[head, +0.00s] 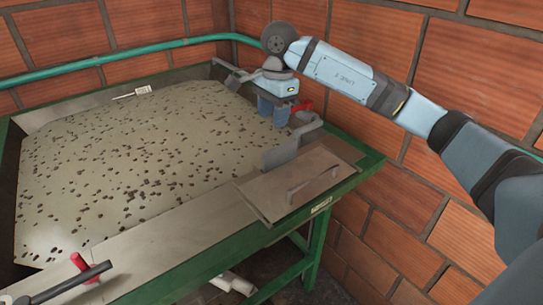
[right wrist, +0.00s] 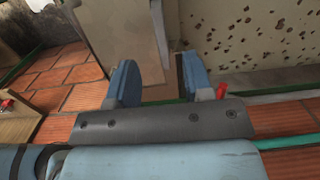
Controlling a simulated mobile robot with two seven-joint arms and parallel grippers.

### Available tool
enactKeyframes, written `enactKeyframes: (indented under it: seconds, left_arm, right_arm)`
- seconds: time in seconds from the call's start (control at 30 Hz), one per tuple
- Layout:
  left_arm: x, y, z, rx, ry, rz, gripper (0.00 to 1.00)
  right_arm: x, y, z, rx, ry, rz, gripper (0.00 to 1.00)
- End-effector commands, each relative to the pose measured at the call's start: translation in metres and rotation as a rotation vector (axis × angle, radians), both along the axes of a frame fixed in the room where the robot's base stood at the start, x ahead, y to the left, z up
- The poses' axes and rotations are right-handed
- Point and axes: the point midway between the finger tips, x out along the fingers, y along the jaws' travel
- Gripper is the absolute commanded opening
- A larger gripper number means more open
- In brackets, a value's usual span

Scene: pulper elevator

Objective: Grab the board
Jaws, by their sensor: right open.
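A flat tan metal board (head: 300,181) with a bar handle lies at the front right corner of the table in the head view. A grey upright plate (head: 281,154) stands at its back edge. My right gripper (head: 273,113) is open, with blue fingers pointing down behind this plate, over the table's right edge. In the right wrist view a tan panel (right wrist: 108,38) and a narrow upright strip lie beyond the open fingers (right wrist: 158,64). The fingers look empty. I cannot tell whether they touch anything. My left gripper is not in view.
A pale perforated sheet (head: 140,165) fills most of the green-framed table (head: 325,205). A red piece (head: 302,106) sits beside my right gripper. A red-handled dark lever (head: 82,263) is at the front left. Brick walls (head: 440,190) and a green pipe (head: 130,57) close off the back and right.

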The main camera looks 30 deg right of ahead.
Motion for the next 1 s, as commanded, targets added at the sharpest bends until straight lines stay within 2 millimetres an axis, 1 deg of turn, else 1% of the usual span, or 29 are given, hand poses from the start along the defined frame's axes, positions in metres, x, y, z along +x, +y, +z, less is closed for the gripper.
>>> enactKeyframes:
  seconds: [0.03,0.07,0.17,0.4,0.5,0.6,0.77,0.9,1.0]
  left_arm:
    - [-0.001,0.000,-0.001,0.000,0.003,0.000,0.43]
    - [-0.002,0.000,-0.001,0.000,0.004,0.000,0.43]
    - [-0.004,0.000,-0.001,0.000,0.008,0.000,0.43]
    - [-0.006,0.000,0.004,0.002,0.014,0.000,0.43]
    - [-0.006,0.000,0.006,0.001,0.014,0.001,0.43]
    - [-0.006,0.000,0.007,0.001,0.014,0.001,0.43]
    - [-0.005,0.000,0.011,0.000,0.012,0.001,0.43]
    - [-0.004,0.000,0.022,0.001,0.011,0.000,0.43]
    - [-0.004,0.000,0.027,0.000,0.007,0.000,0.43]
  right_arm:
    - [0.001,-0.011,0.006,-0.040,0.004,-0.008,0.47]
    - [0.000,-0.016,0.007,-0.060,0.008,-0.011,0.47]
    - [0.000,-0.023,0.001,-0.089,0.018,-0.015,0.47]
    - [-0.001,-0.022,-0.045,-0.087,0.020,-0.015,0.47]
    - [0.000,-0.022,-0.061,-0.087,0.018,-0.015,0.47]
    - [0.000,-0.022,-0.071,-0.086,0.016,-0.014,0.47]
    - [-0.001,-0.022,-0.081,-0.086,0.018,-0.015,0.47]
    - [-0.002,-0.022,-0.101,-0.085,0.021,-0.015,0.47]
    - [-0.001,-0.022,-0.116,-0.085,0.018,-0.014,0.47]
